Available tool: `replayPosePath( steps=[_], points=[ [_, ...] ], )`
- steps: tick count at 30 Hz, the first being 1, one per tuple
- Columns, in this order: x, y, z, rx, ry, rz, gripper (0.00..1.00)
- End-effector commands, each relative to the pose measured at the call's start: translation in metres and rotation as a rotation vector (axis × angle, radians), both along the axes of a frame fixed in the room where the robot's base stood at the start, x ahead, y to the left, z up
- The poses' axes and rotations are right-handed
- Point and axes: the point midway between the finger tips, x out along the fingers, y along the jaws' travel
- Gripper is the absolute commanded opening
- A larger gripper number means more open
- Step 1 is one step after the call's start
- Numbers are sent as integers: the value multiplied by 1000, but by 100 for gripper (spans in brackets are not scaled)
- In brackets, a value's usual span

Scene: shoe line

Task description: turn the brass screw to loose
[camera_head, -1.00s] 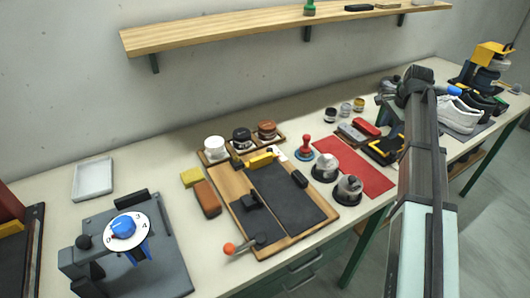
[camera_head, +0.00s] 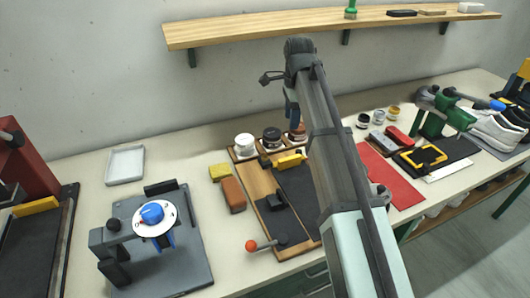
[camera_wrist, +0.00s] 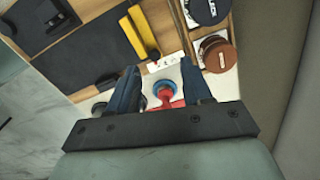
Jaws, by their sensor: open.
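I cannot pick out a brass screw for certain in either view. The wooden board (camera_head: 262,222) with dark pads lies mid-bench, with a yellow bar (camera_head: 290,161) near its back edge. The yellow bar also shows in the wrist view (camera_wrist: 139,31). My gripper (camera_wrist: 160,66) is open and empty above the bench behind the board. A red-handled stamp with a blue base (camera_wrist: 165,92) shows below and between its fingers, apart from them. In the head view my arm hides part of the board and the stamp.
Jars (camera_head: 272,136) stand in wooden holders behind the board. A grey fixture with a blue dial (camera_head: 152,213) and a white tray (camera_head: 125,164) are at left. A red mat (camera_head: 392,178) and a green clamp (camera_head: 440,112) are at right. A shelf (camera_head: 270,31) hangs above.

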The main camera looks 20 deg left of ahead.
Motion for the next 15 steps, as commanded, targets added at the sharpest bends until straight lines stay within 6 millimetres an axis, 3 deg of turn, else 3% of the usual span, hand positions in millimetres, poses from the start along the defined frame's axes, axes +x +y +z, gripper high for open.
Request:
replayPosePath(
  steps=[1, 6, 15],
  points=[
    [-13, 17, 4, -6, 3, 7, 49],
    [-42, 51, 11, -24, 11, 7, 49],
    [-57, 66, 6, -34, 17, 6, 49]
  ],
)
